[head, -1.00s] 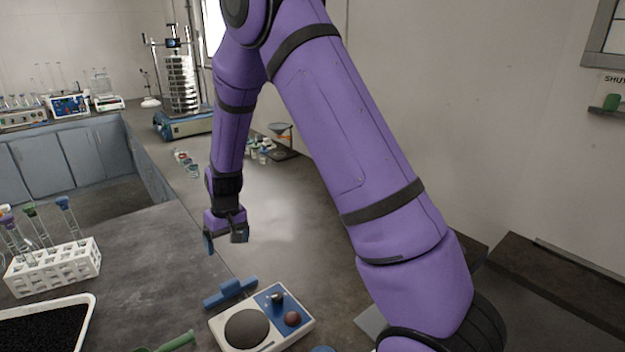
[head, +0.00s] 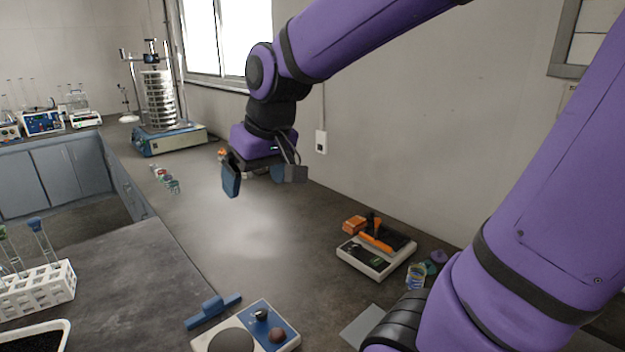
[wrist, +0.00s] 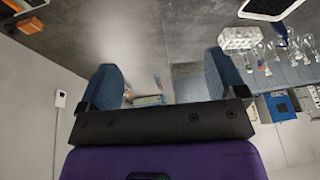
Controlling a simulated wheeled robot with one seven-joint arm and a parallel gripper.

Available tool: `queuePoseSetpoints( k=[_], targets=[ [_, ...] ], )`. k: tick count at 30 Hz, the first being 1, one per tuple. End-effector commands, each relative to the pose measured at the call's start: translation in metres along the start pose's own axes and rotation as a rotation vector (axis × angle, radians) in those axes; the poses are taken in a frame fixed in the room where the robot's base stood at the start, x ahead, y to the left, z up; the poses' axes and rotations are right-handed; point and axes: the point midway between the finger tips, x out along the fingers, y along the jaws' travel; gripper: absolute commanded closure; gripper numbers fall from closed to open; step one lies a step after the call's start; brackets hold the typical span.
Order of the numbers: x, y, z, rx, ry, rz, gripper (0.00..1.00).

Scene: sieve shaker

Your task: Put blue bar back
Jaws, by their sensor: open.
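The blue bar (head: 212,310), with a raised grip in its middle, lies on the grey bench at the lower left of the head view, beside a white device with a blue panel (head: 262,322). My gripper (head: 259,182) is open and empty in mid-air above the bench, well beyond the bar. Its two blue-grey fingers stand apart in the wrist view (wrist: 165,82), with nothing between them. The sieve shaker (head: 160,100), with a stack of metal sieves between posts on a blue-and-cream base, stands at the far end. I cannot pick out the bar in the wrist view.
A white tube rack (head: 35,290) and a black-filled tray (head: 35,336) are at left. Small vials (head: 165,177) stand near the shaker. The middle bench is mostly clear.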

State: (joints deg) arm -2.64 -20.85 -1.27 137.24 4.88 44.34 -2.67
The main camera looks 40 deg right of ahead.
Motion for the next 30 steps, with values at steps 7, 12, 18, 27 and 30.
queuePoseSetpoints(
  k=[7, 12, 18, 27, 30],
  targets=[
    [-0.047, 0.006, 0.059, 0.000, 0.077, 0.037, 0.10],
    [-0.062, 0.009, 0.089, 0.002, 0.110, 0.060, 0.10],
    [-0.068, 0.010, 0.104, 0.005, 0.124, 0.073, 0.10],
    [-0.068, 0.010, 0.105, 0.004, 0.124, 0.074, 0.10],
    [-0.068, 0.010, 0.105, 0.004, 0.124, 0.074, 0.10]
  ],
)
